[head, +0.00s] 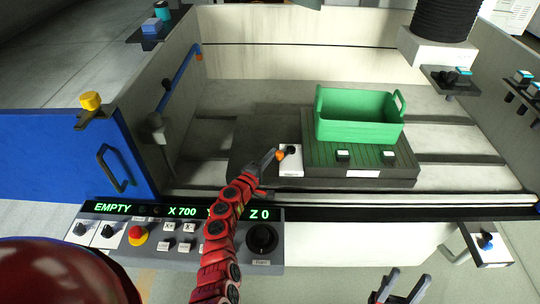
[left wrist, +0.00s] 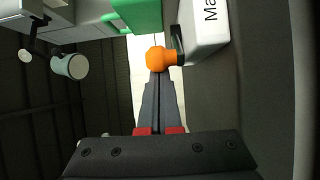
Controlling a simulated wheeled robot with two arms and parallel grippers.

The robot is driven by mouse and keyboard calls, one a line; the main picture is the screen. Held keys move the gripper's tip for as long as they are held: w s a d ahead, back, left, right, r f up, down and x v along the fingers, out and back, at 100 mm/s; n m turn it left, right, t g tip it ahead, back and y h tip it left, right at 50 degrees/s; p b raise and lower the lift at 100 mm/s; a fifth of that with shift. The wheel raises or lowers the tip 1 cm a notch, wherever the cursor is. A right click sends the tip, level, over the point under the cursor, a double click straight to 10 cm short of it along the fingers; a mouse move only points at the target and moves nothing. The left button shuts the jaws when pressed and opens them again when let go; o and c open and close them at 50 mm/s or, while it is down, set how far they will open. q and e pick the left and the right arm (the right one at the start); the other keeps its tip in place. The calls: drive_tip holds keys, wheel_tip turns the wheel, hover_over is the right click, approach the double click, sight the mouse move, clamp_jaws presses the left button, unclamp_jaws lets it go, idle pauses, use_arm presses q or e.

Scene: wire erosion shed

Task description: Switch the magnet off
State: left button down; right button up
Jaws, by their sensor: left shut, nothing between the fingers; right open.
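A white switch box (head: 291,167) sits at the left front of the dark, grooved magnet block (head: 322,156). It carries a lever with an orange knob (head: 281,156), which points left in the head view. In the left wrist view the orange knob (left wrist: 160,59) sits on a dark stem beside the white box (left wrist: 207,25), with lettering starting "Ma". My left gripper (head: 273,157) is shut and empty, its tips at the knob; they also show in the left wrist view (left wrist: 158,76). I cannot tell whether they touch it. My right gripper (head: 402,278) is open and empty at the front.
A green crate (head: 355,132) stands on the block behind the switch. A control panel (head: 185,246) with a red button and a display reading EMPTY lies in front, under my left arm. A blue door (head: 60,150) is at left. The tank walls surround the block.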

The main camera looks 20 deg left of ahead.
sight(283, 169)
use_arm(q)
drive_tip(key=shift+s+d, duration=0.1)
drive_tip(key=shift+d, duration=0.15)
drive_tip(key=shift+s+d+f+b, duration=0.1)
drive_tip(key=shift+s+d+b, duration=0.2)
drive_tip(key=shift+d+b, duration=0.2)
drive_tip(key=shift+s+d+b, duration=0.25)
drive_tip(key=shift+d+b, duration=0.1)
drive_tip(key=shift+d, duration=0.2)
drive_tip(key=shift+s+d+b, duration=0.2)
drive_tip(key=shift+d+b, duration=0.4)
drive_tip(key=shift+d, duration=0.55)
